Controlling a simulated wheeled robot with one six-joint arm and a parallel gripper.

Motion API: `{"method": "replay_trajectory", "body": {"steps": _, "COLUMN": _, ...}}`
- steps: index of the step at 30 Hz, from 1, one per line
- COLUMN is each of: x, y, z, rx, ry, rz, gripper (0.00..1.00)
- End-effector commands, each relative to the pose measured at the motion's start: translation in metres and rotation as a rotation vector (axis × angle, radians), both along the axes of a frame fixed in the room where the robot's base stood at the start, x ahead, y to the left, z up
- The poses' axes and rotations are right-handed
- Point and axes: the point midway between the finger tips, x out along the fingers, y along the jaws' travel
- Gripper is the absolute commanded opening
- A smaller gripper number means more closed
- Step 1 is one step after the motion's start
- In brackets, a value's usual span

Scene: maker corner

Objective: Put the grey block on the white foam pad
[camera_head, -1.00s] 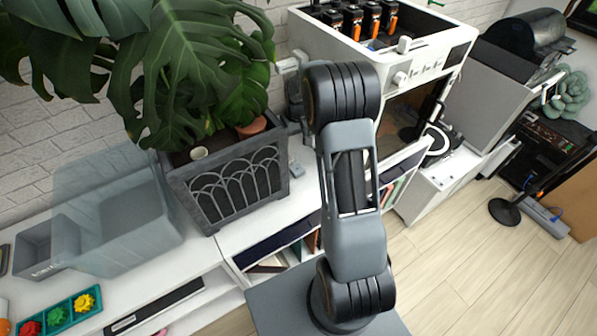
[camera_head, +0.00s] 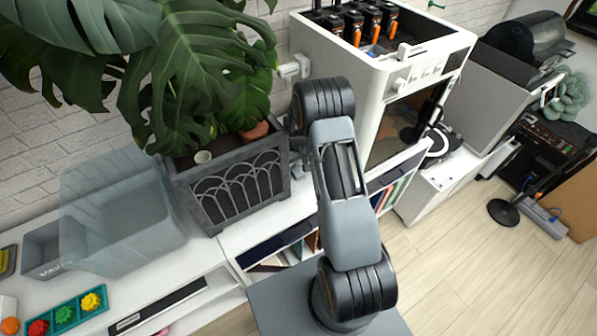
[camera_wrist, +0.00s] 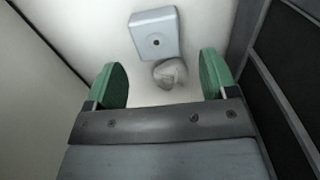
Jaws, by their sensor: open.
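In the wrist view, a grey-blue block (camera_wrist: 155,32) with a small dark round hole lies on a white surface, beyond my fingertips. A small crumpled, pale grey object (camera_wrist: 170,74) lies just on the near side of it, seen between the fingers. My gripper (camera_wrist: 163,78) is open, its green-padded fingers spread apart with nothing held. In the head view the gripper itself is hidden behind my arm. I cannot make out a white foam pad in either view.
A dark planter (camera_head: 235,191) with a large plant stands left of my arm on the white shelf unit. A white 3D printer (camera_head: 380,75) stands behind to the right. A translucent bin (camera_head: 120,215) and a teal tray (camera_head: 68,317) are at left. Dark panels (camera_wrist: 275,75) border the wrist view's right side.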

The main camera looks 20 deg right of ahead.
Motion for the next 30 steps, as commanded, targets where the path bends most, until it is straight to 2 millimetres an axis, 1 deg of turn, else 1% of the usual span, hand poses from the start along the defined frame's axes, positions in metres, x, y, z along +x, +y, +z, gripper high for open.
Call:
{"method": "replay_trajectory", "body": {"steps": 4, "x": -0.001, "y": 0.000, "z": -0.019, "rx": 0.001, "ry": 0.003, "rz": 0.000, "gripper": 0.79}}
{"method": "replay_trajectory", "body": {"steps": 8, "x": -0.001, "y": 0.000, "z": -0.031, "rx": 0.001, "ry": 0.003, "rz": 0.000, "gripper": 0.79}}
{"method": "replay_trajectory", "body": {"steps": 12, "x": 0.000, "y": 0.000, "z": -0.035, "rx": 0.000, "ry": 0.000, "rz": 0.000, "gripper": 0.79}}
{"method": "replay_trajectory", "body": {"steps": 17, "x": 0.000, "y": 0.000, "z": -0.036, "rx": 0.000, "ry": 0.000, "rz": 0.000, "gripper": 0.79}}
{"method": "replay_trajectory", "body": {"steps": 20, "x": 0.000, "y": 0.000, "z": -0.036, "rx": 0.000, "ry": 0.000, "rz": 0.000, "gripper": 0.71}}
{"method": "replay_trajectory", "body": {"steps": 30, "x": 0.000, "y": 0.000, "z": -0.035, "rx": 0.000, "ry": 0.000, "rz": 0.000, "gripper": 0.39}}
